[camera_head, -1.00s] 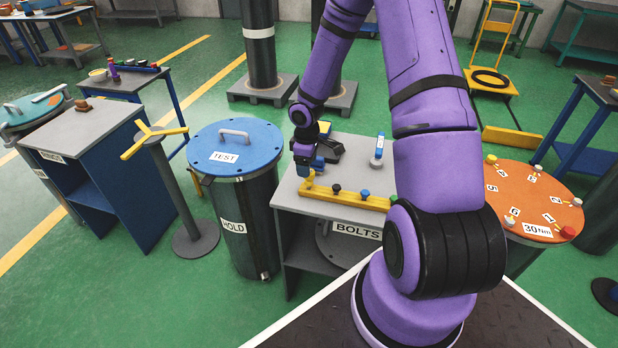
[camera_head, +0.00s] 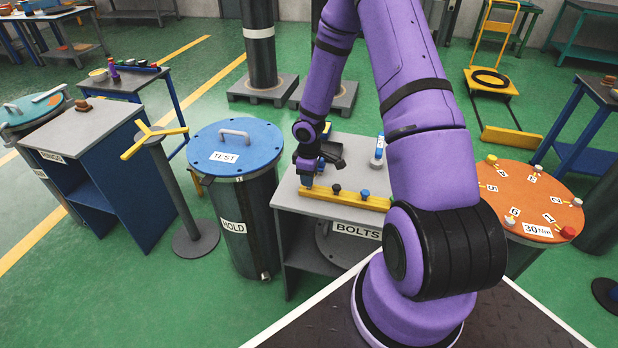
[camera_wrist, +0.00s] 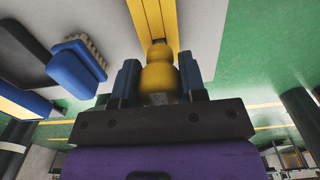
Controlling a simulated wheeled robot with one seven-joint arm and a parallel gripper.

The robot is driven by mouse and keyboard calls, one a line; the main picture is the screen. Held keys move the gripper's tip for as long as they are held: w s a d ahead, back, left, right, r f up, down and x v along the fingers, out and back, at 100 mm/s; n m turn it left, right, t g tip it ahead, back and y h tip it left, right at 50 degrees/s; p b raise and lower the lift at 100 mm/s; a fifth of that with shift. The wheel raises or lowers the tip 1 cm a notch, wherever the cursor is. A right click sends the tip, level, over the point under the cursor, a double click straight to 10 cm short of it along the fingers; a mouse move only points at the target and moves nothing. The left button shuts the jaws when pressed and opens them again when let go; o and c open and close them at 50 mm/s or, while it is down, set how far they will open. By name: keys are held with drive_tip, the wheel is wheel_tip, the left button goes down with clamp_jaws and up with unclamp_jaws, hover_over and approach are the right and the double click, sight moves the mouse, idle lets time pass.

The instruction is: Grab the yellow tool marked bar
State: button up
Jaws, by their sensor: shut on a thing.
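My gripper (camera_head: 307,176) is low over the left end of the yellow rack bar (camera_head: 350,199) on the grey bench. In the wrist view its two blue fingers (camera_wrist: 160,82) are shut on a rounded yellow piece (camera_wrist: 158,74) with a narrower, darker end. The rack bar (camera_wrist: 155,18) runs away behind that piece. I cannot tell whether the piece still touches the rack, and I see no "bar" marking on it. In the head view the gripper hides the piece.
A dark tool (camera_head: 330,155) lies behind the gripper. A dark knob (camera_head: 336,189) and a blue knob (camera_head: 365,193) stand on the rack. A blue-handled thing (camera_head: 378,150) stands at the bench's back right. The blue TEST lid (camera_head: 235,145) is left, the orange lid (camera_head: 525,195) right.

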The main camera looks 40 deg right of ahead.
wheel_tip(320, 180, up, 10)
drive_tip(key=shift+r, duration=0.1)
idle(0.5)
